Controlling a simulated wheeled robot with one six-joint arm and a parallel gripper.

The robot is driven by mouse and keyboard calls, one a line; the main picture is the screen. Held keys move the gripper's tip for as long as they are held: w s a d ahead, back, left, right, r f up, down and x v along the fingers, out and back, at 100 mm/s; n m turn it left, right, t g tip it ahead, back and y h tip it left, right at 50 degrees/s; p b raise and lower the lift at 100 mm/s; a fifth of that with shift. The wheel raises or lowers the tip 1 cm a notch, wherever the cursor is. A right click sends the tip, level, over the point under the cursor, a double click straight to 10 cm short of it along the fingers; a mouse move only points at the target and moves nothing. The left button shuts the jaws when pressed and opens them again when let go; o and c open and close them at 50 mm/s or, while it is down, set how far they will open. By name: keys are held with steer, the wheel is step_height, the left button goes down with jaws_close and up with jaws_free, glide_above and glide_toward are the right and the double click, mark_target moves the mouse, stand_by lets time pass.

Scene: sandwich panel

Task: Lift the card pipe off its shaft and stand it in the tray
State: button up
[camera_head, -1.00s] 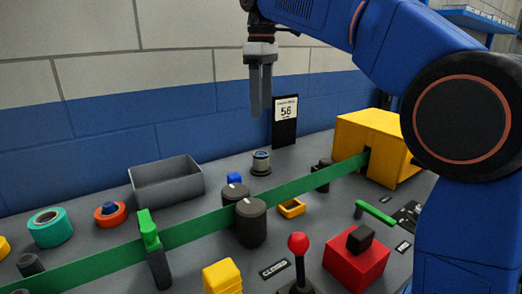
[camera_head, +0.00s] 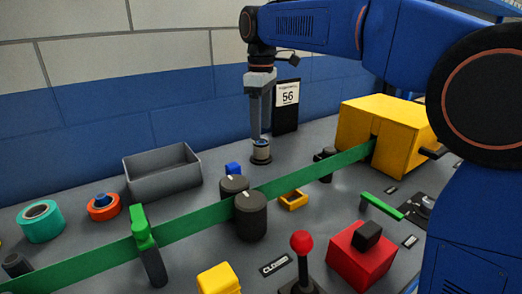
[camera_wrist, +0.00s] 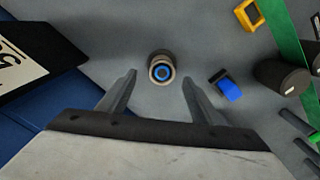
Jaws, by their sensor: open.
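The card pipe (camera_head: 261,150) is a short tan cylinder standing upright on a dark round base near the wall. In the wrist view my gripper (camera_wrist: 160,78) is open and empty, one finger on each side of the pipe. I cannot tell whether the tips overlap it. The grey tray (camera_head: 135,180) is left of the pipe and looks empty.
A blue block (camera_head: 233,169) lies close to the pipe. A black stand with a "56" card (camera_head: 287,94) is behind it. A green belt (camera_head: 190,225) runs past two dark rollers to a yellow box (camera_head: 385,125). Teal (camera_head: 42,222) and orange (camera_head: 103,207) rolls sit left of the tray.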

mark_target(261, 142)
steer(key=shift+s+f, duration=0.2)
steer(key=shift+f, duration=2.75)
steer(key=c, duration=1.2)
